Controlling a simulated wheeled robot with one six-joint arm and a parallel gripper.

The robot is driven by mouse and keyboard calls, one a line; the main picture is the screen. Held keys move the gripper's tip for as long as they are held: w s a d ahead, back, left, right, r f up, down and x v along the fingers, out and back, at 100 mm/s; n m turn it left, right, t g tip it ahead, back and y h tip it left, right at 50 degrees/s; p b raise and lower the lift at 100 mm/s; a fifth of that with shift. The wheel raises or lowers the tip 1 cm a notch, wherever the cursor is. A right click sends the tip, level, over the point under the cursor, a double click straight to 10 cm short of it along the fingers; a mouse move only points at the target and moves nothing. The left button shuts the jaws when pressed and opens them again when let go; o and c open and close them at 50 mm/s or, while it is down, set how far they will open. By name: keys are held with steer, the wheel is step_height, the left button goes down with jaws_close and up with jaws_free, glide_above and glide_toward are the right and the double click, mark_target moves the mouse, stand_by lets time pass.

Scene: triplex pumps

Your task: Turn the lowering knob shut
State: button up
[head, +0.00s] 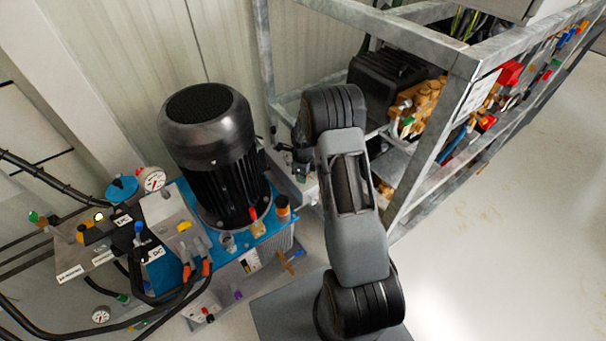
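The lowering knob cannot be told apart for sure; no readable label marks it. Several small coloured knobs and fittings sit on the hydraulic unit at the left. Among them are a blue knob (138,228), a yellow one (184,226), a red one (253,213) and an orange-topped black one (283,205). Green and orange ones (36,217) are at the far left. My arm rises at the centre, right of the unit, and bends at its top. My gripper's fingers cannot be made out; the part beyond the bend is largely hidden behind the arm.
A large black motor (208,150) stands on the blue tank top (172,270). Black hoses (60,330) loop at lower left, and pressure gauges (151,179) are near the wall. A grey metal frame (432,150) with pumps stands at the right. The floor (500,240) at right is clear.

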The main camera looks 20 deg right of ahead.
stand_by(0.4)
steer(key=o, duration=0.9)
step_height(320, 180, up, 14)
steer(key=p, duration=0.3)
steer(key=shift+f, duration=0.1)
